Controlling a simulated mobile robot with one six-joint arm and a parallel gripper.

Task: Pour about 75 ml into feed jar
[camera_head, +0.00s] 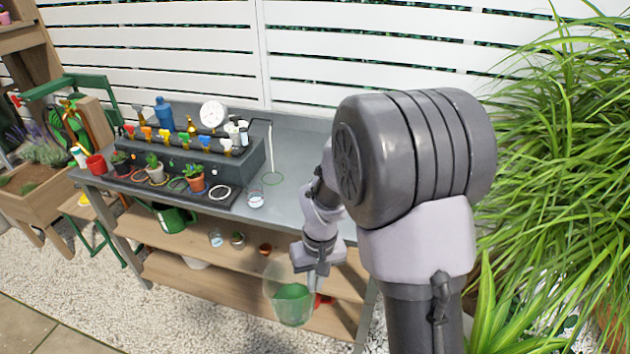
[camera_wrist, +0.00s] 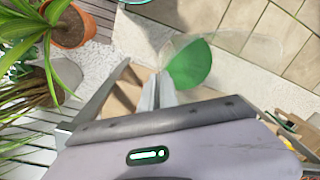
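My gripper (camera_head: 317,282) hangs low in front of the bench, its fingers close together at the side of a clear vessel (camera_head: 291,301) holding green liquid. The vessel looks roughly upright, in the air before the lower shelf. In the wrist view the fingertips (camera_wrist: 160,80) meet the near end of this clear vessel (camera_wrist: 190,62); the exact grip point is hard to see. A small clear glass jar (camera_head: 255,199) stands at the bench's front edge, apart from my gripper; it may be the feed jar, but I see no readable label.
A dark stepped rack (camera_head: 190,160), potted plants (camera_head: 196,178) and a round dial (camera_head: 213,114) stand left. Small jars (camera_head: 216,239) sit on the lower shelf. Tall grass grows right.

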